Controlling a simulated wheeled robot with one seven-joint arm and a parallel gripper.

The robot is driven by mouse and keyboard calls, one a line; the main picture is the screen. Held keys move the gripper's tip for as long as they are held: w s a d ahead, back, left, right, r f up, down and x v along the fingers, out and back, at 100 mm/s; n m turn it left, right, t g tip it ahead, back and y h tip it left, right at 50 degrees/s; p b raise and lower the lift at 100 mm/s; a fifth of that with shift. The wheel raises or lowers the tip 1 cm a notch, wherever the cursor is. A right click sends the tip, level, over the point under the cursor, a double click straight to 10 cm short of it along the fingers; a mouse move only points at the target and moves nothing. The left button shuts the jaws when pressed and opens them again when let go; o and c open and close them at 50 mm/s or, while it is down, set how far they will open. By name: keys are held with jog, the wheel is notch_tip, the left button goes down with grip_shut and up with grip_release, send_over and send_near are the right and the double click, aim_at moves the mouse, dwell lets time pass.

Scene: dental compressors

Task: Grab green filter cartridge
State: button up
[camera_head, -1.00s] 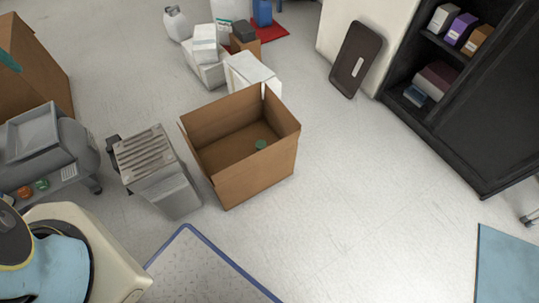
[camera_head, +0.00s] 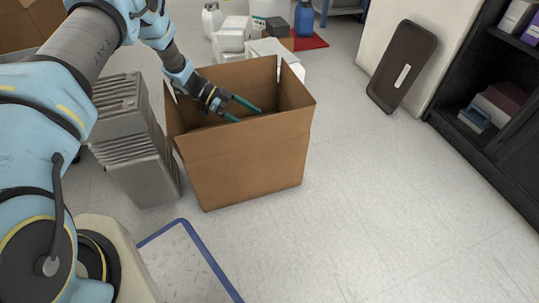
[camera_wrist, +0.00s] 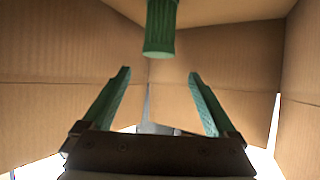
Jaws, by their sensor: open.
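The green filter cartridge (camera_wrist: 160,28) is a ribbed green cylinder inside the cardboard box (camera_head: 245,155). It shows at the top middle of the wrist view, partly cut off by the frame edge. In the head view the box's front wall hides it. My gripper (camera_head: 248,113) reaches over the left side of the box, its fingers at the box opening. In the wrist view my gripper (camera_wrist: 159,84) is open, with two teal fingers apart and nothing between them. The cartridge lies ahead of the fingertips, roughly centred between them, not touching.
The cardboard walls surround my gripper closely. A grey ribbed unit (camera_head: 140,165) stands left of the box. White containers (camera_head: 232,38) and a blue jug (camera_head: 304,18) are behind it. A dark panel (camera_head: 402,68) leans at the right. The floor right of the box is clear.

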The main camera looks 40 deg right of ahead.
jog(key=f+b, duration=0.1)
jog(key=f, duration=0.1)
jog(key=s+f+b, duration=0.1)
jog(key=f, duration=0.1)
jog(key=shift+f+b, duration=0.3)
jog(key=shift+b, duration=0.05)
jog(key=b+x, duration=0.3)
jog(key=x, duration=0.4)
jog(key=shift+s+d+r+b, duration=0.1)
jog(key=shift+d+b, duration=0.1)
jog(key=shift+b, duration=0.15)
jog(key=shift+c, duration=0.2)
jog(key=shift+r, duration=0.1)
grip_shut()
